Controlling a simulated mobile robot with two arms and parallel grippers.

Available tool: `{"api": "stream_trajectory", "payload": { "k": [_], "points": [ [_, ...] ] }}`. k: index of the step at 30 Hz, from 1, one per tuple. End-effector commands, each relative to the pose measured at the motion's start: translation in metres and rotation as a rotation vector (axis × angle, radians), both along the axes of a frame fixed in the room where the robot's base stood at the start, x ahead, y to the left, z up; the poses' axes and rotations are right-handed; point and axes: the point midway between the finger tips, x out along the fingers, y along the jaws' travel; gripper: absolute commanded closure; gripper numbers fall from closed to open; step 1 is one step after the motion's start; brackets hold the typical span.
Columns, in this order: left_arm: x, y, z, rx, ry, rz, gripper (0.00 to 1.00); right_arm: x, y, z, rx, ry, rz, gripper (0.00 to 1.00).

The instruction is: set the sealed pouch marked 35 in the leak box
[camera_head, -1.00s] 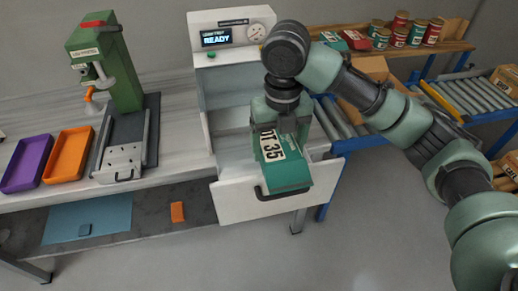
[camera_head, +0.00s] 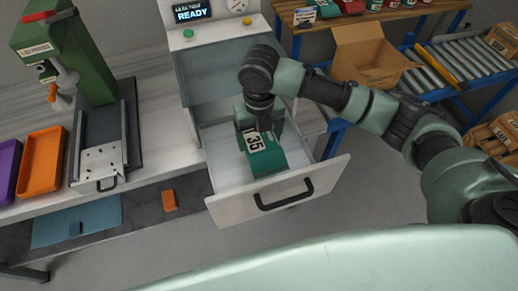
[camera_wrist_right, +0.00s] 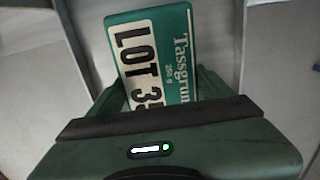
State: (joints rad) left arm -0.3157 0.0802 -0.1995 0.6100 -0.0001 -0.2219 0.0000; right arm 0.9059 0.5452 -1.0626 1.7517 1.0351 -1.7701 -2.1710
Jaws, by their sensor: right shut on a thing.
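The green pouch (camera_head: 264,158) with a white label ending in 35 is inside the open drawer (camera_head: 226,206) of the leak box (camera_head: 215,68). In the right wrist view the pouch (camera_wrist_right: 175,60) reads "LOT 35", the last digit partly covered. My right gripper (camera_head: 259,128) reaches down into the drawer from above and is shut on the pouch's upper part. The fingertips are mostly hidden by the gripper body and pouch. Whether the pouch touches the drawer floor is hard to tell. The box's display reads "READY". My left gripper is out of view.
A green press (camera_head: 75,55) stands on the bench to the left, beside orange (camera_head: 42,160) and purple (camera_head: 8,165) trays. An open cardboard box (camera_head: 368,62) and a roller conveyor (camera_head: 465,60) are at the right. Floor in front is free.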

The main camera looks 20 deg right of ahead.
Motion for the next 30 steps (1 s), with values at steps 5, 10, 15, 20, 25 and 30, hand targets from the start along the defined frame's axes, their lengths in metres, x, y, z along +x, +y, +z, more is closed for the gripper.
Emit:
{"api": "stream_trajectory", "payload": {
  "k": [5, 10, 15, 20, 25, 30],
  "points": [
    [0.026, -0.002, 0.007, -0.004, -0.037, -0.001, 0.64, 0.0, 0.0, -0.026, 0.001, 0.0, 0.0, 0.46],
    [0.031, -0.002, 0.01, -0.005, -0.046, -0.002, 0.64, -0.001, 0.0, -0.041, 0.0, 0.001, 0.001, 0.46],
    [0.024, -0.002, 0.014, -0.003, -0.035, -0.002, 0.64, 0.0, 0.001, -0.067, 0.001, 0.001, 0.0, 0.46],
    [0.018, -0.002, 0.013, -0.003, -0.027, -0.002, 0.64, 0.001, 0.0, -0.074, 0.001, -0.003, 0.001, 0.46],
    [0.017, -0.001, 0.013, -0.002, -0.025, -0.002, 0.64, 0.001, 0.0, -0.074, 0.001, -0.003, 0.001, 0.46],
    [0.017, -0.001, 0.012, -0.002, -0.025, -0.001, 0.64, 0.0, 0.0, -0.077, 0.0, -0.002, 0.001, 0.06]
  ]
}}
